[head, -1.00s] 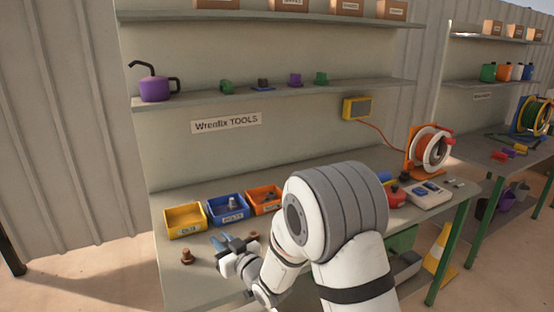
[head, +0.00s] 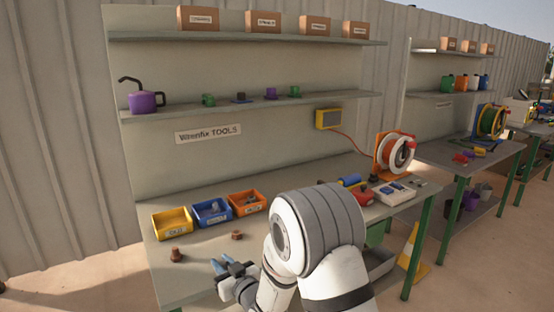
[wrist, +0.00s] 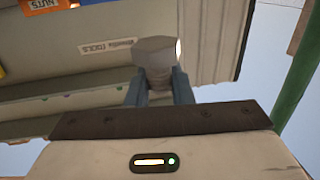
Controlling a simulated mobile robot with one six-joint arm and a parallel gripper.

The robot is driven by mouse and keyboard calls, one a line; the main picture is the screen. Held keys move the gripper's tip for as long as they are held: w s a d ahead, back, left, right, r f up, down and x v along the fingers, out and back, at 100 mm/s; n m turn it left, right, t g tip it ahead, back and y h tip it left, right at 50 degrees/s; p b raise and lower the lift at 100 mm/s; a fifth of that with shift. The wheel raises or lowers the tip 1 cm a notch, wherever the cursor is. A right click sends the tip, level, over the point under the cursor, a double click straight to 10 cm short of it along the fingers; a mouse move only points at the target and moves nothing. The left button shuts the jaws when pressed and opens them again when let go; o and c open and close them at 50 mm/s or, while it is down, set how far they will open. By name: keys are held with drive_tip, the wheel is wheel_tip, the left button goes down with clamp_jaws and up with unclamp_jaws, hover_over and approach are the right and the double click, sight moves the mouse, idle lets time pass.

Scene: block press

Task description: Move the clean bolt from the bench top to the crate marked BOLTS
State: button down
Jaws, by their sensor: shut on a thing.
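My gripper (head: 220,267) has blue fingers and is near the bench's front edge, in front of the crates. In the wrist view my gripper (wrist: 160,88) is shut on a grey hex-headed bolt (wrist: 155,50). Its head shows beyond the fingertips; its shank is hidden between them. The bolt is not clear in the head view. The blue crate (head: 200,221), whose small label seems to read BOLTS, stands between the yellow and orange crates and has grey pieces inside. The bench top (head: 200,250) lies below.
A yellow crate (head: 170,228) and an orange crate (head: 250,209) flank the blue one; the orange one reads NUTS in the wrist view (wrist: 42,5). A rusty bolt (head: 176,256) and a brown nut (head: 237,236) lie in front of them. A shelf (head: 250,102) runs above.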

drive_tip(key=w+d+f+m+t+h, duration=0.15)
drive_tip(key=d+f+m+h, duration=0.4)
drive_tip(key=d, duration=0.95)
drive_tip(key=s+d+f+m+t+h, duration=0.1)
drive_tip(key=d+f+m+t+h, duration=0.15)
drive_tip(key=d+f+h, duration=0.85)
drive_tip(key=s+d+r+y, duration=0.4)
drive_tip(key=r+y, duration=0.1)
drive_tip(key=shift+s, duration=0.3)
